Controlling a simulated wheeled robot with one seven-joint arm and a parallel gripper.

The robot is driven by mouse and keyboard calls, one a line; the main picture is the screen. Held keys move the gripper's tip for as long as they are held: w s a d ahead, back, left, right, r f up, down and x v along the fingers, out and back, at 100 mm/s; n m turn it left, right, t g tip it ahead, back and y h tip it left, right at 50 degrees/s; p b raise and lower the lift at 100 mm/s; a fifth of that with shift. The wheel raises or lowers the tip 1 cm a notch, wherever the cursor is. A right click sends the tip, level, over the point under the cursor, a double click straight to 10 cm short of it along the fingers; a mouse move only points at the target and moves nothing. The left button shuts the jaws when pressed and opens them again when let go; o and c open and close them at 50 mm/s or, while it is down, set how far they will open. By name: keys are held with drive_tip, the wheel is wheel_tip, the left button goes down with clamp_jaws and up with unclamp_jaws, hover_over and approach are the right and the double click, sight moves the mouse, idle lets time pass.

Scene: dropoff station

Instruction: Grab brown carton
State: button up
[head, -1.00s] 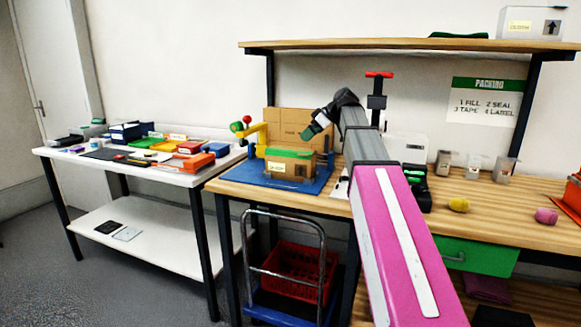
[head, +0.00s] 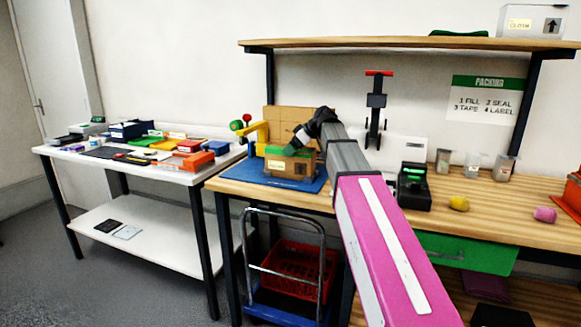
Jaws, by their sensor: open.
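A small brown carton (head: 287,170) with a pale label and a green top stands upright on a blue mat (head: 235,173) on the wooden workbench. My gripper (head: 294,149) comes in from the right and is open. Its tip overlaps the carton's green top in the picture. I cannot tell whether it touches the carton or hangs just above it. My wrist and the viewing angle hide most of the fingers. A larger brown cardboard piece (head: 285,116) stands behind the carton.
A yellow-and-red tool (head: 254,131) stands close to the carton's left. A black device (head: 413,186) and clear containers (head: 443,161) are farther right on the bench. A shelf (head: 400,42) spans above. A white table (head: 75,160) with many items stands left.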

drive_tip(key=shift+c, duration=0.3)
drive_tip(key=c, duration=1.1)
drive_tip(key=shift+r, duration=0.1)
